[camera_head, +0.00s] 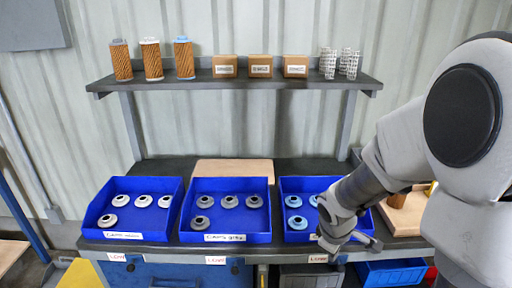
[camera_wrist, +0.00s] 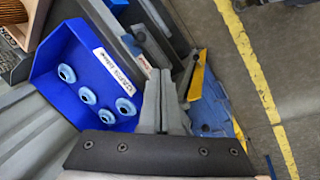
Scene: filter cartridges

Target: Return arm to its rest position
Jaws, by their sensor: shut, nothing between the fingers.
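My arm reaches in from the right of the head view, and my gripper (camera_head: 348,240) hangs low by the front edge of the bench, at the front right of the right blue bin (camera_head: 296,237). In the wrist view my gripper (camera_wrist: 162,78) shows its two fingers together, shut with nothing between them. The wrist view also shows a labelled blue bin (camera_wrist: 75,40) at the upper left, with several light-blue-ringed end caps (camera_wrist: 87,95) in it. My arm hides part of the right bin in the head view.
Left (camera_head: 98,231) and middle (camera_head: 263,234) blue bins hold several grey end caps. A shelf (camera_head: 230,82) above carries filter cartridges (camera_head: 152,60), cartons (camera_head: 260,66) and white mesh cylinders (camera_head: 328,63). A wooden board (camera_head: 408,222) lies right. Open floor (camera_wrist: 220,40) with yellow lines shows in the wrist view.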

